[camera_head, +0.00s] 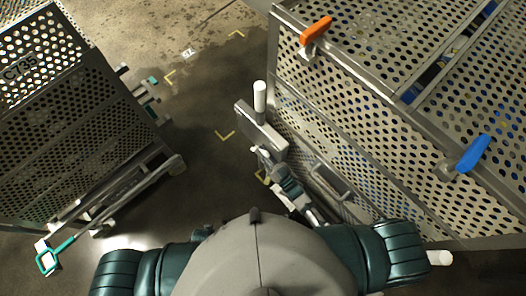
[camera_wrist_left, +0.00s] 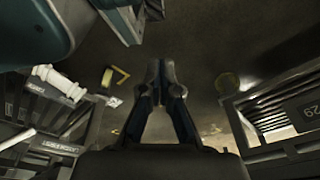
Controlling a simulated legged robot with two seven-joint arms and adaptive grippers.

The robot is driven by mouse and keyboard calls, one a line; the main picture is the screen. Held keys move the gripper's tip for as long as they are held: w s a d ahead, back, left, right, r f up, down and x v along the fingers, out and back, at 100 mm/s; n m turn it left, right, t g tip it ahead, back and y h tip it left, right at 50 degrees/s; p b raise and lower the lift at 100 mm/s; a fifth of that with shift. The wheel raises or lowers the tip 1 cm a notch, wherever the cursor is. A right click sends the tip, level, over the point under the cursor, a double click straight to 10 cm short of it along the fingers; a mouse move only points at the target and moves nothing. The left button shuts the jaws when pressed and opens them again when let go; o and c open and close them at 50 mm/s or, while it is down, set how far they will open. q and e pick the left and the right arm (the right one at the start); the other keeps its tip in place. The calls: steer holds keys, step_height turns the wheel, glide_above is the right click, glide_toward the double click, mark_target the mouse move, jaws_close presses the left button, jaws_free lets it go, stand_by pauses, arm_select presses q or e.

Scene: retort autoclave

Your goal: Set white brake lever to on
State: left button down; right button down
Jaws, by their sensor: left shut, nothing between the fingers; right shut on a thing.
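A white brake lever (camera_head: 260,97) stands upright at a grey bracket (camera_head: 262,128) beside the perforated cart on the right in the head view. My right gripper (camera_head: 264,153) is shut at the lower side of this bracket, on the lever assembly; the exact contact is too small to see. My left gripper (camera_wrist_left: 160,72) is shut and empty in the left wrist view, over the dark floor. A white lever-like part (camera_wrist_left: 57,82) lies at the left of that view, apart from the left fingers. The left gripper is hidden in the head view.
The right cart (camera_head: 375,140) carries an orange handle (camera_head: 315,31) and a blue handle (camera_head: 473,154). A second perforated cart (camera_head: 70,130) stands at the left, with a teal handle (camera_head: 48,261) low down. Floor with yellow corner marks (camera_head: 225,135) lies free between them.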

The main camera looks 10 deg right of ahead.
steer(key=p, duration=0.1)
steer(key=r+g+p, duration=0.1)
steer(key=p, duration=0.1)
steer(key=shift+w+a+h+p, duration=0.2)
steer(key=shift+w+h+p, duration=0.1)
steer(key=shift+h, duration=0.1)
steer(key=shift+w+a+r+g+h+p, duration=0.2)
steer(key=shift+r+g+h+p, duration=0.15)
steer(key=shift+p, duration=0.7)
steer(key=p, duration=0.1)
steer(key=g+p, duration=0.1)
steer(key=p, duration=0.1)
steer(key=shift+w+a+r+h, duration=0.15)
steer(key=shift+w+a+h, duration=0.05)
steer(key=shift+w+h, duration=0.1)
steer(key=shift+w+a+g+p, duration=0.1)
steer(key=shift+w+g+p, duration=0.05)
steer(key=shift+g+p, duration=0.15)
arm_select(q)
steer(key=s+a, duration=0.2)
steer(key=s, duration=1.1)
steer(key=shift+s+a+f+g, duration=0.2)
steer(key=shift+a+f+g, duration=0.1)
steer(key=shift+f, duration=0.15)
arm_select(e)
steer(key=shift+w+f+h, duration=0.1)
steer(key=shift+f+h, duration=0.15)
steer(key=shift+f, duration=0.05)
steer(key=c, duration=1.1)
jaws_free()
